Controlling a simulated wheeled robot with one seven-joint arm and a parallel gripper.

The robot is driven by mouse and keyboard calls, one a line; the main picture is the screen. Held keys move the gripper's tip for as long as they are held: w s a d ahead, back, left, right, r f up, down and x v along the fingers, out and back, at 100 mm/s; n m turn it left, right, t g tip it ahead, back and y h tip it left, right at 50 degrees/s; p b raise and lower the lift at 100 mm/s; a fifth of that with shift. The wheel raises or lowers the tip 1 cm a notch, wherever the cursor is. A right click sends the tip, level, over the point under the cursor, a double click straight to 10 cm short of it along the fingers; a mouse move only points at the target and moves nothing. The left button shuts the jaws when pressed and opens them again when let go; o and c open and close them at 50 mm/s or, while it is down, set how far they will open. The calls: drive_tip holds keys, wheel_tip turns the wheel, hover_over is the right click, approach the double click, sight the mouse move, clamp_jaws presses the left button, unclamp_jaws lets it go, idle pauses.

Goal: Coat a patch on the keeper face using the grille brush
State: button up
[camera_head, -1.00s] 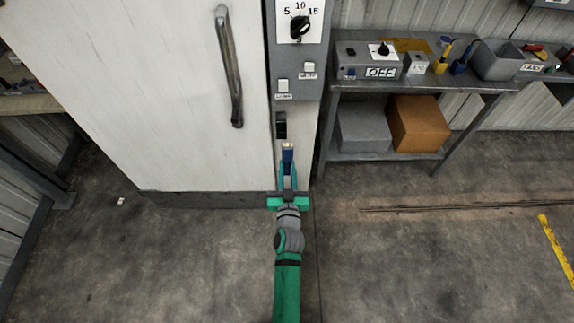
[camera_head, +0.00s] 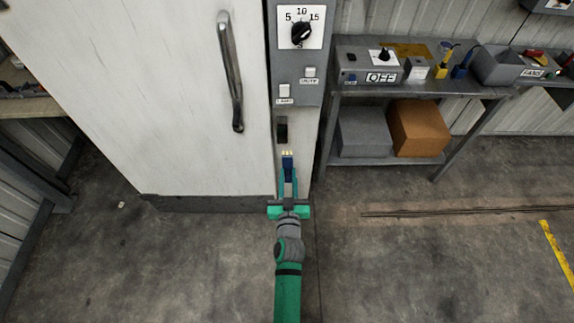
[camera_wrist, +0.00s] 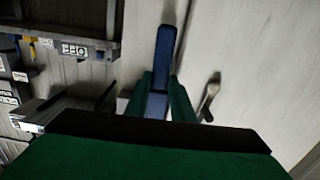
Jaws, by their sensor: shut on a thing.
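The grille brush (camera_head: 287,166) has a blue body and pale yellowish bristles. My gripper (camera_head: 288,181) is shut on it, with green fingers on both sides, and the bristle end points up the picture, away from my wrist. In the wrist view the blue brush (camera_wrist: 164,48) stands out beyond the fingers (camera_wrist: 160,84); its bristles are not clear there. A dark plate (camera_head: 281,130), which looks like the keeper, sits on the pale post right of the white door. The bristles show just below it in the picture; I cannot tell whether they touch anything.
The white door (camera_head: 170,100) has a long metal handle (camera_head: 231,75). A grey panel (camera_head: 298,75) with a dial is above the plate. A metal bench (camera_head: 420,95) at right holds an OFF box (camera_head: 368,68), yellow and blue items, and a grey tray. The floor is clear.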

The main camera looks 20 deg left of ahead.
drive_tip(key=n, duration=0.2)
drive_tip(key=w+n, duration=0.1)
drive_tip(key=n, duration=0.1)
drive_tip(key=shift+a+f+n, duration=0.2)
drive_tip(key=shift+n, duration=0.2)
drive_tip(key=shift+w+a+f+n, duration=0.1)
drive_tip(key=shift+w+n, duration=0.15)
drive_tip(key=shift+n, duration=0.95)
drive_tip(key=shift+w+a+n, duration=0.1)
drive_tip(key=shift+w+n, duration=0.15)
drive_tip(key=shift+n, duration=0.25)
drive_tip(key=shift+x, duration=2.85)
drive_tip(key=shift+x, duration=1)
